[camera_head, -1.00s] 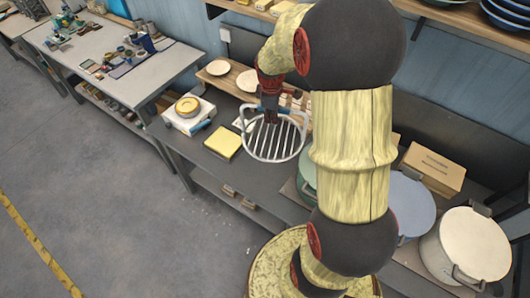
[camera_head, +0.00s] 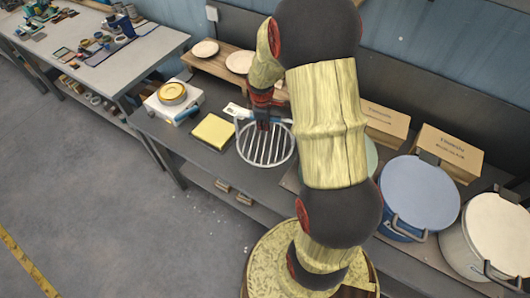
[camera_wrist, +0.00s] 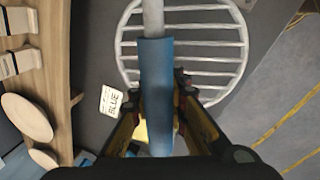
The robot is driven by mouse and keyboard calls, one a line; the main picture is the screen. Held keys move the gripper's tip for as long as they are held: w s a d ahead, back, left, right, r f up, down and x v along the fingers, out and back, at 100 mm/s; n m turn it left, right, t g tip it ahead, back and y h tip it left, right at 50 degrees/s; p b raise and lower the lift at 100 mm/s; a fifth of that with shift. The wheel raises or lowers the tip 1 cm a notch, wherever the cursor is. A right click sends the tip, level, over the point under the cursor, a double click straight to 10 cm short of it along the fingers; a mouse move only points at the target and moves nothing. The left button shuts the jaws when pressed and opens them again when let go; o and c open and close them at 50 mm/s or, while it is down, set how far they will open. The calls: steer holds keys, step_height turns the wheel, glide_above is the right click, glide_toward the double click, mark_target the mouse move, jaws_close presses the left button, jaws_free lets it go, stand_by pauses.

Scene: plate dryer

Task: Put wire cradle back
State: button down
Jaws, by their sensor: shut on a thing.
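The wire cradle (camera_head: 265,150) is a round, pale metal grid with a rim and a blue handle (camera_wrist: 157,85). My gripper (camera_head: 262,124) is shut on the handle. In the wrist view, my gripper's fingers (camera_wrist: 158,105) lie on both sides of the handle, and the grid (camera_wrist: 205,44) extends beyond them. In the head view the cradle shows over the dark bench (camera_head: 185,143), right of a yellow pad (camera_head: 213,132). I cannot tell whether it touches the bench.
A wooden rack (camera_head: 215,66) holds pale plates (camera_head: 240,62) behind. A white device with a yellow dish (camera_head: 172,92) stands left. A card reading "BLUE" (camera_wrist: 110,101) lies beside the rack. Cartons (camera_head: 448,152), a blue-lidded bin (camera_head: 418,193) and a white bin (camera_head: 492,232) stand right.

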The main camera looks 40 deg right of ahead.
mark_target(264, 139)
steer(key=x, duration=0.3)
steer(key=a+x, duration=0.1)
steer(key=x, duration=0.2)
steer(key=s+b+x, duration=0.1)
steer(key=x, duration=0.2)
steer(key=shift+s+a+f, duration=0.1)
steer(key=shift+a+f, duration=0.1)
steer(key=shift+a, duration=0.05)
steer(key=shift+f, duration=0.15)
steer(key=c, duration=1.8)
jaws_free()
steer(key=shift+o, duration=0.3)
